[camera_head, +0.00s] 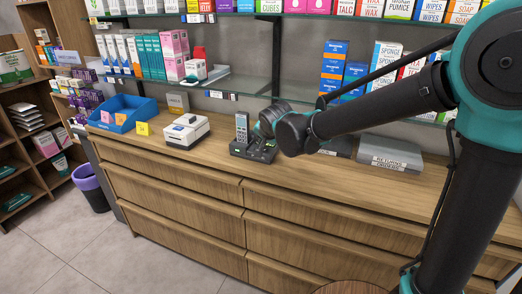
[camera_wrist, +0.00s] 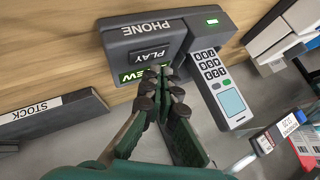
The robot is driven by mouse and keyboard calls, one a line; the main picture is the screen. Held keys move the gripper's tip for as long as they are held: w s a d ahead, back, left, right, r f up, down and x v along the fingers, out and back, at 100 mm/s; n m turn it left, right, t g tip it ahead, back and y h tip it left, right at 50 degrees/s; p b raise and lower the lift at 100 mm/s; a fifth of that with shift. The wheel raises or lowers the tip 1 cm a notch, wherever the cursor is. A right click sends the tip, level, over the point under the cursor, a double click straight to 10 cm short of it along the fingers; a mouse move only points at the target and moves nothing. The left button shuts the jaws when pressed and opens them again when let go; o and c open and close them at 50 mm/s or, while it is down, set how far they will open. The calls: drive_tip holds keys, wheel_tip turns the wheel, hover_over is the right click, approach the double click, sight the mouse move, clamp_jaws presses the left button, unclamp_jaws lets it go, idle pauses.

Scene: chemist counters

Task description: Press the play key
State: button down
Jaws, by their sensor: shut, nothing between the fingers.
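A dark grey desk phone (camera_head: 239,149) stands on the wooden counter in the head view, partly behind my arm. The play key (camera_wrist: 151,54) is a dark key marked PLAY. Beside it is a green-lit NEW display (camera_wrist: 132,75), partly covered by my fingers. The light grey handset (camera_wrist: 222,85) sits on the phone's other side. My gripper (camera_wrist: 162,82) is shut and empty, its fingertips close to the play key's edge and over the display; I cannot tell whether they touch.
A grey box labelled STOCK (camera_wrist: 50,118) lies near the phone in the wrist view. On the counter, a white device (camera_head: 187,131) and a blue tray (camera_head: 118,110) stand left of the phone. A grey box (camera_head: 390,157) stands to the right. Stocked shelves rise behind.

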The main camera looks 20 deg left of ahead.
drive_tip(key=shift+f, duration=0.1)
idle(0.6)
drive_tip(key=shift+f, duration=0.3)
drive_tip(key=shift+f, duration=0.35)
idle(0.6)
drive_tip(key=shift+r, duration=0.75)
drive_tip(key=shift+r, duration=2.5)
